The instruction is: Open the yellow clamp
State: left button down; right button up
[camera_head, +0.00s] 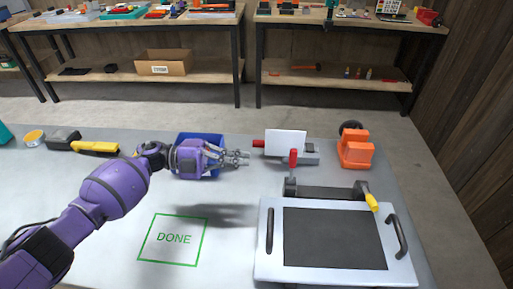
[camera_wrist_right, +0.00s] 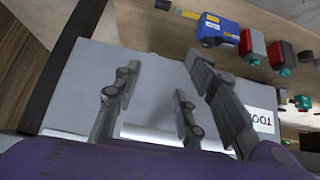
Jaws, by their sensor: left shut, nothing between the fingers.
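The yellow clamp (camera_head: 371,202) is a short yellow lever on a dark mount at the back right corner of the white panel with a black inset (camera_head: 334,238). A matching red lever (camera_head: 292,158) stands upright at the back left of that panel. My left gripper (camera_head: 245,158) is shut and empty above the table, left of both levers and well apart from the yellow one. My right gripper (camera_wrist_right: 162,68) shows only in the right wrist view, with its fingers apart and nothing between them. The yellow clamp does not show in that view.
A blue bin (camera_head: 213,139) sits behind my left gripper. A white block with a red end (camera_head: 286,145) and an orange object (camera_head: 356,149) stand behind the panel. A green square marked DONE (camera_head: 173,239) is empty. A yellow-black tool (camera_head: 95,147) lies at the left.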

aim_at(372, 203)
jog(key=k, duration=1)
